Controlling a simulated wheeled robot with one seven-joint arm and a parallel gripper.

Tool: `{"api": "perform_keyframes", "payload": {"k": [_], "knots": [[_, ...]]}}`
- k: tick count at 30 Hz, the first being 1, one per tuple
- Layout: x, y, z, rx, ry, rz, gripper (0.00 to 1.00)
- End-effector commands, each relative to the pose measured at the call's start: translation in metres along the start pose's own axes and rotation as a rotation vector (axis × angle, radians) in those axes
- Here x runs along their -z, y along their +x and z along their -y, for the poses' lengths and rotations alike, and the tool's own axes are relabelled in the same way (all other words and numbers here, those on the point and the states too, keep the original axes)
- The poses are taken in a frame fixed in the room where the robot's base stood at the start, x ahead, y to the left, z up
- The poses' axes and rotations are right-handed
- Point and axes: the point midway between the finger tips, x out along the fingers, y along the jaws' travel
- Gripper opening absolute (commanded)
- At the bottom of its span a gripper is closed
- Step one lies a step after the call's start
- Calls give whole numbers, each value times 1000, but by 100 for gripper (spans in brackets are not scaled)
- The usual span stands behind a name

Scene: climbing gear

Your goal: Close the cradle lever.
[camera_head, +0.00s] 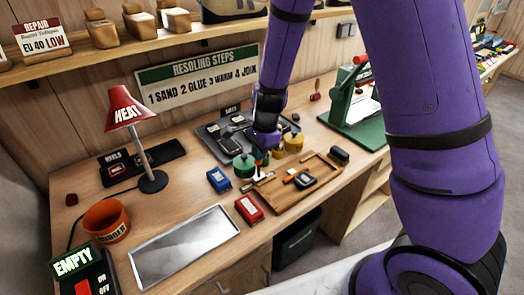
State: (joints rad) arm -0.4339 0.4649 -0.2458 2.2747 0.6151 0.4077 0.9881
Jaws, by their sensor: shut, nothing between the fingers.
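A wooden cradle-like tray (268,203) lies on the workbench near the middle. On it are a dark block (305,181) and a small orange-and-white piece (289,179). I cannot tell for sure which part is the cradle lever or how it stands. My gripper (258,158) points down just behind the tray's left end, between a green pot (244,166) and a yellow pot (293,142). It is shut and holds nothing. The fingertips are small and partly lost among the coloured things there, so contact cannot be told.
A blue box (218,179) and a red box (249,208) stand left of the tray. A dark tray of soles (212,130) lies behind. A green press (352,128) stands right.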

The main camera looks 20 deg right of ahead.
Motion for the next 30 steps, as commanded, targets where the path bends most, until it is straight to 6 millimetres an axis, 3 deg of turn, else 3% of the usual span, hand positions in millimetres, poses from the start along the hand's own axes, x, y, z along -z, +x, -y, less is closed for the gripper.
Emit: {"api": "perform_keyframes", "payload": {"k": [14,30], "knots": [[-11,3,-2,5,-12,-104,0],[-24,6,-3,5,-10,-102,0]]}}
